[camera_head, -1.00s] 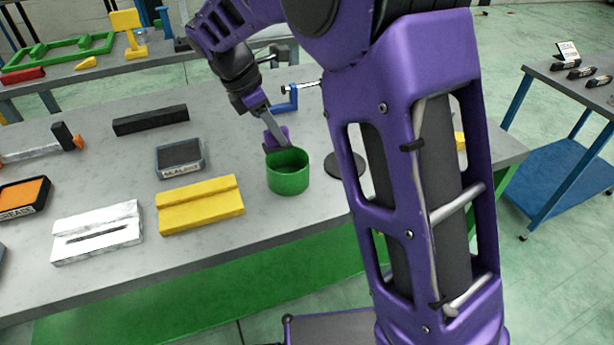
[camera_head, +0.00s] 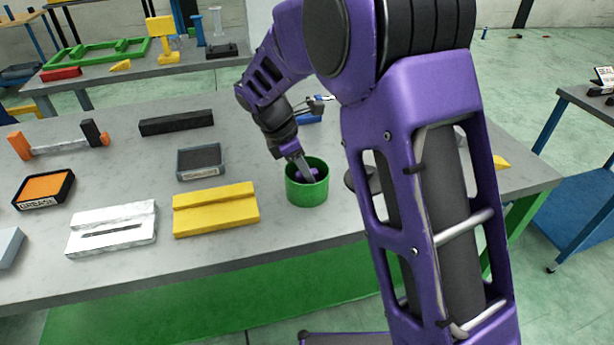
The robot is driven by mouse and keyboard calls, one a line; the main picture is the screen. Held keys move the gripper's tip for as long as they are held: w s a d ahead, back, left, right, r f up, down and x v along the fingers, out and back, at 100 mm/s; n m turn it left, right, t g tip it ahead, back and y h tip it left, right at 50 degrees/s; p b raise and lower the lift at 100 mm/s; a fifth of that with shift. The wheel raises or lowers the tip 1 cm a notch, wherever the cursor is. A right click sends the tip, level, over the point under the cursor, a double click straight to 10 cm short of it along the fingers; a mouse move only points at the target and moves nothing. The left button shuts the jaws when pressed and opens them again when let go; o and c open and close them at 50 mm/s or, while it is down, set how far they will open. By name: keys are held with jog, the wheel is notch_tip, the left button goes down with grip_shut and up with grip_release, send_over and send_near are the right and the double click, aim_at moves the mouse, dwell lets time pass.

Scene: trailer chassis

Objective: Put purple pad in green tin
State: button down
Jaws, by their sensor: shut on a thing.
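The green tin (camera_head: 307,193) stands upright on the grey workbench, open at the top. The purple pad (camera_head: 314,173) shows inside the tin's mouth, partly hidden by the rim and by my gripper. My gripper (camera_head: 306,174) reaches down into the tin from the upper left and is shut on the purple pad. Its fingertips are partly hidden. I cannot tell whether the pad touches the tin's floor.
A yellow grooved block (camera_head: 216,210) and a white slotted block (camera_head: 112,232) lie left of the tin. A dark round disc (camera_head: 356,181) lies right of the tin, partly behind my arm.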

jog(key=shift+f, duration=0.35)
jog(key=shift+f, duration=0.15)
jog(key=c, duration=0.7)
grip_release()
jog(key=p+v, duration=0.2)
jog(key=v, duration=1)
jog(key=shift+r, duration=0.2)
